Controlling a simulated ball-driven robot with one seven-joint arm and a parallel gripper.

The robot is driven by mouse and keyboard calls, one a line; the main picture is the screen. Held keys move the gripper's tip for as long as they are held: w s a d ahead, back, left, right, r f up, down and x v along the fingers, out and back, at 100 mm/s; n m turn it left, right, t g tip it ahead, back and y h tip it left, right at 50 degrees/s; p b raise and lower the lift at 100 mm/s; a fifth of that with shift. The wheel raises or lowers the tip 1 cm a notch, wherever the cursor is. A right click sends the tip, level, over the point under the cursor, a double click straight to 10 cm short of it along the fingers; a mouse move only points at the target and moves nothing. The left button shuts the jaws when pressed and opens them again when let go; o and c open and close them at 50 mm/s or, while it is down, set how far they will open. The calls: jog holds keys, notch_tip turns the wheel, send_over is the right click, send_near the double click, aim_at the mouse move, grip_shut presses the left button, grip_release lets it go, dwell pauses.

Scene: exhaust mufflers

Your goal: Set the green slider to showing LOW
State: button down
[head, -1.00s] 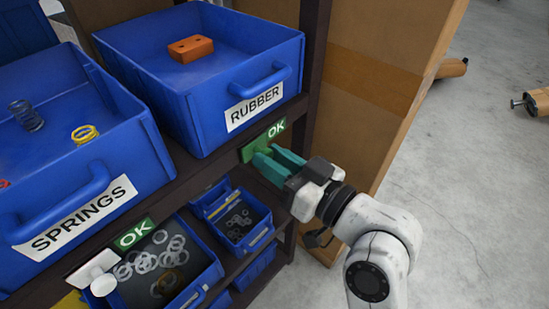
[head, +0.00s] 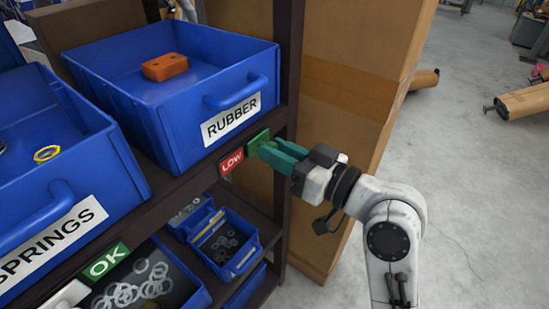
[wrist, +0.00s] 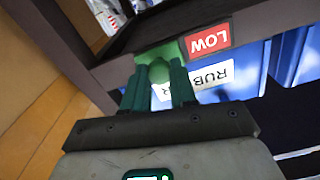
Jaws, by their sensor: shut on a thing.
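The green slider (head: 258,140) sits on the dark shelf edge under the bin labelled RUBBER. A red LOW label (head: 231,162) shows to its left in the head view. In the wrist view the red LOW label (wrist: 208,40) is uncovered beside the slider's green plate (wrist: 172,50). My gripper (head: 270,150) has teal fingers shut on the slider's round green knob (wrist: 159,71), with one finger on each side of it. The fingers partly hide the knob in the head view.
Blue bins labelled RUBBER (head: 180,95) and SPRINGS (head: 60,190) stand on the shelf. Another slider's green OK label (head: 106,261) is at lower left. Smaller bins with rings (head: 225,240) sit below. A cardboard box (head: 345,110) stands right behind the shelf post.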

jog(key=shift+w+d, duration=0.15)
jog(key=c, duration=0.9)
grip_release()
jog(key=shift+d, duration=0.1)
jog(key=b+v, duration=0.1)
jog(key=v, duration=0.9)
jog(key=shift+s+d, duration=0.2)
jog(key=shift+s, duration=0.1)
jog(key=s+d+f+m+g+h+p, duration=0.2)
jog(key=s+d+f+m+h+p, duration=0.15)
jog(key=f, duration=0.55)
jog(key=s+d+f+m+g+h+p, duration=0.2)
jog(key=s+d+f+h, duration=0.3)
jog(key=f, duration=0.4)
jog(key=s+d+f+m+g+h+p, duration=0.1)
jog(key=s+d+f+g+h, duration=0.1)
jog(key=s, duration=0.3)
jog(key=s+d+f+m+g+h+p, duration=0.1)
jog(key=s+d+f+g+h, duration=0.1)
jog(key=s+d, duration=0.2)
jog(key=s+d+f+m+g+h+p, duration=0.1)
jog(key=s+d+f+g+h, duration=0.1)
jog(key=s, duration=0.5)
jog(key=shift+s+d+f, duration=0.15)
jog(key=shift+d+f, duration=0.15)
jog(key=shift+d, duration=0.15)
